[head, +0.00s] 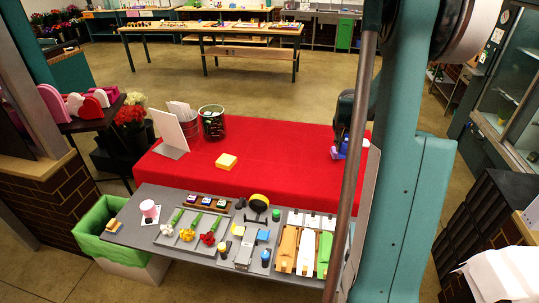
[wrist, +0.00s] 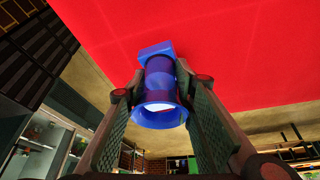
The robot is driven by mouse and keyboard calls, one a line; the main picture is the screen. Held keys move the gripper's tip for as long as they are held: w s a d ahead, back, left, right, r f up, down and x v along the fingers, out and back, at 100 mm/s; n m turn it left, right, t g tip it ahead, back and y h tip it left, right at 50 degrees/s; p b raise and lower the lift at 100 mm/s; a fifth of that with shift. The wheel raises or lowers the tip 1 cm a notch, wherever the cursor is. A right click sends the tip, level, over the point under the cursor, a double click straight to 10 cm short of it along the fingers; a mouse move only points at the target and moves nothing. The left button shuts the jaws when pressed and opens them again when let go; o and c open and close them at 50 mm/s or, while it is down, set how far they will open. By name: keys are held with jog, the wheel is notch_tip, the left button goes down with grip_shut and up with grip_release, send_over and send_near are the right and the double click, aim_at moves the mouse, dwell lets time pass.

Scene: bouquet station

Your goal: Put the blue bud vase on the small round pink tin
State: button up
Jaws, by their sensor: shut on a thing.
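The blue bud vase (wrist: 160,75) is between the two fingers of my gripper (wrist: 150,88) in the wrist view, its round mouth toward the camera and its square base toward the red cloth. In the head view the vase (head: 339,153) shows small and partly hidden below my dark gripper (head: 344,135), at the right of the red cloth. My gripper is shut on it. I cannot tell whether its base touches the cloth. A small round pink tin (head: 149,209) stands on a white card at the left of the grey table, far from my gripper.
The grey table (head: 140,236) holds flowers in a tray, tools and colored boards. A green-lined bin (head: 96,222) stands at its left.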

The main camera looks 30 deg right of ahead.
jog(key=w+a+n+t+y, duration=0.1)
jog(key=w+a+n, duration=0.2)
jog(key=w+a, duration=0.75)
jog(key=w+a+n, duration=0.3)
jog(key=w+a, duration=0.4)
jog(key=a, duration=0.7)
jog(key=w+a+n+t+y, duration=0.1)
jog(key=w+a+n, duration=0.1)
jog(key=w+a, duration=0.9)
jog(key=n+y+p, duration=0.1)
jog(key=n+y, duration=0.3)
jog(key=n, duration=0.5)
send_over(147, 205)
jog(key=shift+w+a+f, duration=0.1)
jog(key=shift+w+f, duration=0.05)
jog(key=shift+f, duration=0.2)
jog(key=shift+f+p, duration=0.35)
jog(key=shift+f, duration=2.8)
jog(key=shift+f, duration=0.1)
jog(key=shift+f, duration=1.75)
